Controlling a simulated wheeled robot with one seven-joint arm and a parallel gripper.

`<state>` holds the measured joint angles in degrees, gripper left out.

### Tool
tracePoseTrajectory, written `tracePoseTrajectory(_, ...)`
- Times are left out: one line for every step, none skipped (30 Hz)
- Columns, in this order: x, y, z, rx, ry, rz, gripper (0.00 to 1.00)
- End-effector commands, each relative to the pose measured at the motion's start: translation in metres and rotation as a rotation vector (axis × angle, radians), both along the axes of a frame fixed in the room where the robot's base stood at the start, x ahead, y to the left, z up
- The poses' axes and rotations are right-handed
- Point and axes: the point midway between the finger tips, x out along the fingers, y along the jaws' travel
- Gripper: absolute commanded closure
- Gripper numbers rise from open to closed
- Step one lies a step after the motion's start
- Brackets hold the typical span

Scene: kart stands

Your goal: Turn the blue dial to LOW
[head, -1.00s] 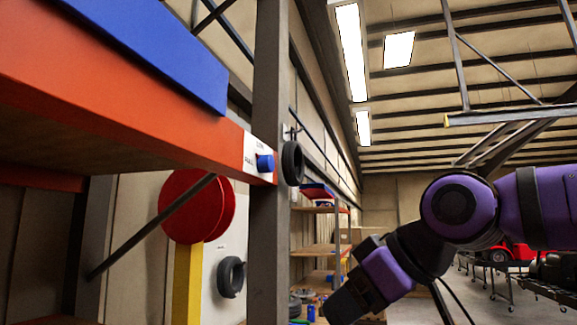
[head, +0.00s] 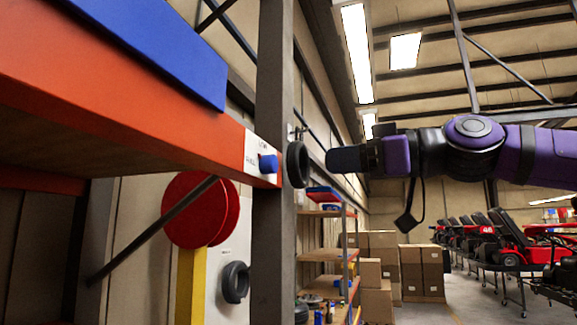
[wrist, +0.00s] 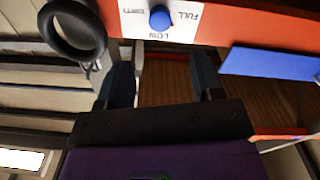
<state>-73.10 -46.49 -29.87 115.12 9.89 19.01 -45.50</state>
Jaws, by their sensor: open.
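The blue dial (head: 267,163) sits on a white label plate (head: 252,150) at the end of the orange shelf beam in the head view. The dial (wrist: 161,18) also shows at the top of the wrist view, with FULL and LOW upside down on the plate (wrist: 184,34); a third word at the left is hard to read. I cannot tell which way the dial points. My gripper (wrist: 163,80) is open and empty, its fingers apart below the dial in the wrist view. In the head view my gripper (head: 346,160) is level, right of the dial, pointing left.
A black tyre (head: 297,164) hangs beside the dial, between it and my gripper in the head view; it is at upper left in the wrist view (wrist: 72,28). A grey post (head: 273,230) stands by the beam. A blue box (wrist: 270,62) lies along the beam.

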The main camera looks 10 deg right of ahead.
Motion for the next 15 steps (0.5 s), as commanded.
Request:
tracePoseTrajectory(0.001,0.002,0.001,0.002,-0.003,0.003,0.39)
tracePoseTrajectory(0.002,0.003,0.001,0.002,-0.003,0.003,0.39)
tracePoseTrajectory(0.004,0.005,0.001,0.002,-0.004,0.003,0.39)
tracePoseTrajectory(0.005,0.007,0.001,0.001,-0.003,0.004,0.39)
tracePoseTrajectory(0.007,0.01,0.001,0.001,-0.003,0.004,0.39)
tracePoseTrajectory(0.01,0.015,0.001,0.001,-0.003,0.004,0.39)
tracePoseTrajectory(0.012,0.019,0.001,0.0,-0.003,0.005,0.39)
tracePoseTrajectory(0.015,0.022,0.001,0.0,-0.002,0.004,0.39)
tracePoseTrajectory(0.019,0.028,0.001,0.0,-0.002,0.004,0.39)
tracePoseTrajectory(0.022,0.033,0.001,0.0,-0.002,0.003,0.39)
tracePoseTrajectory(0.026,0.037,0.001,0.001,-0.003,0.004,0.39)
tracePoseTrajectory(0.029,0.044,0.001,0.0,-0.002,0.004,0.39)
tracePoseTrajectory(0.032,0.048,0.001,-0.001,-0.003,0.004,0.39)
tracePoseTrajectory(0.036,0.052,0.001,0.001,-0.003,0.004,0.39)
tracePoseTrajectory(0.04,0.058,0.001,0.0,-0.002,0.004,0.39)
